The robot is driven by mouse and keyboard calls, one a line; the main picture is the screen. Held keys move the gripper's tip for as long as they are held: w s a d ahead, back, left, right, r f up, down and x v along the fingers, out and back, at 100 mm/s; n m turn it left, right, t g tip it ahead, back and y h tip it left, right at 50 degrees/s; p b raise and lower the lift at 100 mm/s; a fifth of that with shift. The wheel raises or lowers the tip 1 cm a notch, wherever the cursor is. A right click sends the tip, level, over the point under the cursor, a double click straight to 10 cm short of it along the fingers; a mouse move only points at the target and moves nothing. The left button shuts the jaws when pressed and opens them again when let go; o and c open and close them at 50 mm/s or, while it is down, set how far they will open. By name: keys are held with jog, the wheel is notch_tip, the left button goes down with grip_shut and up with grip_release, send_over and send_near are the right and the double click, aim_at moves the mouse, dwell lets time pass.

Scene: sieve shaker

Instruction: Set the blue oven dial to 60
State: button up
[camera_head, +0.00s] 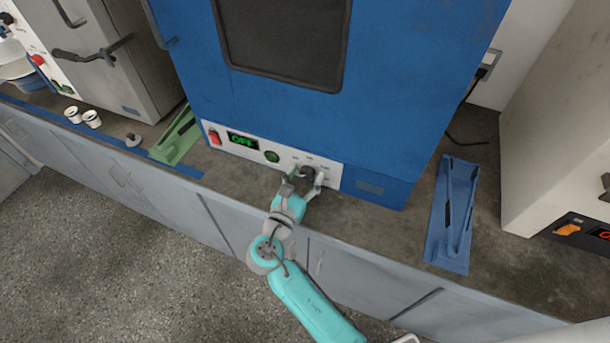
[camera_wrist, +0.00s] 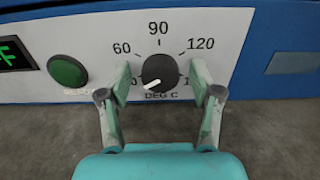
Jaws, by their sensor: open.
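The blue oven (camera_head: 275,110) stands on the counter, with a white control panel along its lower front. Its black dial (camera_head: 307,172) is near the panel's right end and also shows in the wrist view (camera_wrist: 161,68). The dial's white pointer aims to the lower left, below the 60 mark, at a label partly hidden by my left finger. The 60, 90 and 120 marks are readable. My gripper (camera_wrist: 161,80) is open, with one finger on each side of the dial. Gaps show between the fingers and the dial.
The panel holds a display (camera_head: 242,140) reading OFF, a red switch (camera_head: 214,138) and a green button (camera_head: 272,157). A green rack-like piece (camera_head: 178,136) lies left of the oven and a blue one (camera_head: 452,215) right. The counter before the panel is clear.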

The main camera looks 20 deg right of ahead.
jog(key=c, duration=1.1)
jog(key=shift+c, duration=0.2)
jog(key=m, duration=1.1)
jog(key=shift+m, duration=0.4)
jog(key=o, duration=1.1)
